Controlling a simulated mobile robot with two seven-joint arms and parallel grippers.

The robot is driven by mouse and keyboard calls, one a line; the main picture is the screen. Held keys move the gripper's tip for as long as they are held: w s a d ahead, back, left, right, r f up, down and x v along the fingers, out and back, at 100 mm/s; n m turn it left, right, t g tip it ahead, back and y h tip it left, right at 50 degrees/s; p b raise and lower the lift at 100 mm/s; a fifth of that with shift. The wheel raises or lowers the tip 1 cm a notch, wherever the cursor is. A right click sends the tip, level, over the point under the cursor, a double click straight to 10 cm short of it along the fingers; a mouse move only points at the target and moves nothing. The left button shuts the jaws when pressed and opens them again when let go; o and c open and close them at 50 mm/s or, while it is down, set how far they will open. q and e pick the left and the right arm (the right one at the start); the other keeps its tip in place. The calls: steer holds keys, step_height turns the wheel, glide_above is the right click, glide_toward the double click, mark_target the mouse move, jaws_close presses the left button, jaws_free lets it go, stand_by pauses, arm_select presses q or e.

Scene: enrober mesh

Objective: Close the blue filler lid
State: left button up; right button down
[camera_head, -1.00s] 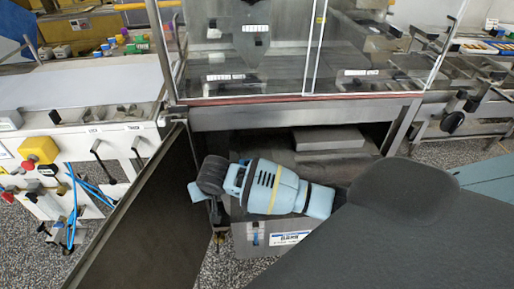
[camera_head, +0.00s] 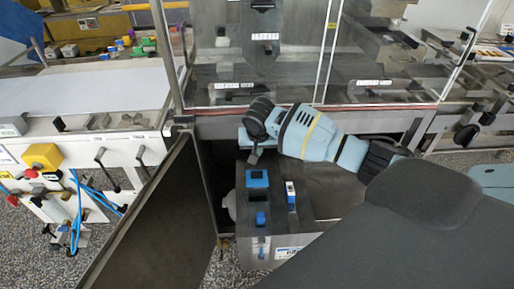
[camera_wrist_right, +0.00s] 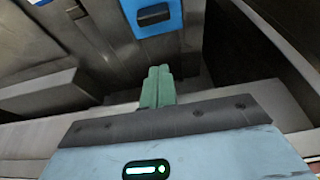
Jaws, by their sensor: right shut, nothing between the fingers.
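A blue square piece with a dark recess (camera_head: 257,180) is on top of the grey metal unit inside the open cabinet. A blue part with a dark rounded slot also shows at the top of the right wrist view (camera_wrist_right: 152,16); it appears to be the same piece. I cannot tell which part is the lid or how far open it is. My right gripper (camera_head: 254,157) is just behind the blue piece in the head view. Its green fingers (camera_wrist_right: 158,88) are pressed together and empty, apart from the blue part. My left gripper is not in view.
A small blue knob (camera_head: 260,219) and a blue-and-white switch (camera_head: 291,195) are on the same unit. A dark cabinet door (camera_head: 150,220) stands open at the left. A glass guard (camera_head: 262,75) rises above the cabinet. A white conveyor (camera_head: 85,88) lies at the far left.

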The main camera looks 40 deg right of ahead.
mark_target(257, 175)
steer(key=b+x, duration=0.1)
steer(key=x, duration=0.5)
steer(key=shift+s+a+r+p, duration=0.25)
steer(key=shift+s+a+p, duration=0.05)
steer(key=shift+s, duration=0.2)
steer(key=shift+s+a+r+p, duration=0.25)
steer(key=shift+s+a+r, duration=0.05)
steer(key=shift+s, duration=0.15)
steer(key=shift+s+a, duration=0.35)
steer(key=shift+s, duration=0.25)
steer(key=shift+s+a+f, duration=0.15)
steer(key=shift+s+f, duration=0.05)
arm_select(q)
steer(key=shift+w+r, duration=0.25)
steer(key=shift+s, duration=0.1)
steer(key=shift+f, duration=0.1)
